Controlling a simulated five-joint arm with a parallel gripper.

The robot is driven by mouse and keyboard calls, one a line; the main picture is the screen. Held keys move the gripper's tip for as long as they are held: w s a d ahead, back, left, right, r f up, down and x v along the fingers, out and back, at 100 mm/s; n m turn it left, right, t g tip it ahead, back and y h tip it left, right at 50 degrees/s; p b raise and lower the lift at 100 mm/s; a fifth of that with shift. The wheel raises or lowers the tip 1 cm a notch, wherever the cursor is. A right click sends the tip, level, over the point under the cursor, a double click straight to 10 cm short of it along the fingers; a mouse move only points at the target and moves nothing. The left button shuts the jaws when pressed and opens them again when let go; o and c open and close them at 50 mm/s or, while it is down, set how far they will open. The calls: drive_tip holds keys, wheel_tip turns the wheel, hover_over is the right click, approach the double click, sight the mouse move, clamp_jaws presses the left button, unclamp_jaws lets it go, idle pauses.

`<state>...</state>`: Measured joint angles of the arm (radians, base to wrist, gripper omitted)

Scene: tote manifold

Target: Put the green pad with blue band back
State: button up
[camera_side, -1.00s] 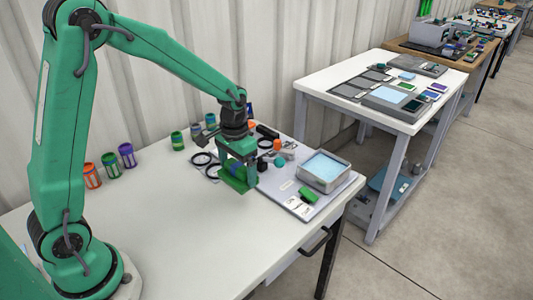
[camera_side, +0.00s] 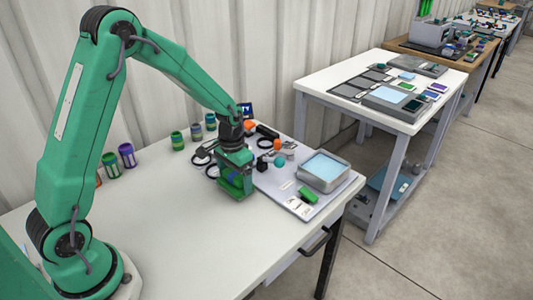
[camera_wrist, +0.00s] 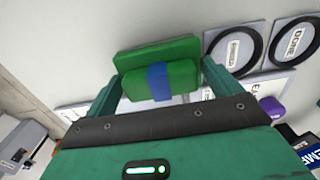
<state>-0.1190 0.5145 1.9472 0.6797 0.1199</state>
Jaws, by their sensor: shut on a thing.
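My gripper (camera_side: 235,182) is low over the white table, left of the grey board. In the wrist view its fingers (camera_wrist: 161,88) are shut on the sides of a green pad with a blue band (camera_wrist: 182,76). A flat green piece (camera_wrist: 150,57) shows just beyond the pad; I cannot tell whether it belongs to it. In the side view the green pad (camera_side: 231,191) shows under the gripper, close to the tabletop. I cannot tell whether it touches. Another green block (camera_side: 308,194) lies on the grey board.
The grey board (camera_side: 275,190) carries a tray with a light-blue inside (camera_side: 341,171). Black rings lie nearby; one around a "DONE" label (camera_wrist: 294,41) shows in the wrist view. Several coloured cups, one purple (camera_side: 127,156), stand along the wall. The table's front is clear.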

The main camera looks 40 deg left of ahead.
sight(234, 174)
drive_tip(key=shift+f, duration=0.25)
drive_tip(key=o, duration=0.7)
drive_tip(key=shift+r, duration=0.1)
wheel_tip(234, 174, up, 12)
drive_tip(key=shift+r, duration=0.1)
idle(0.4)
idle(0.5)
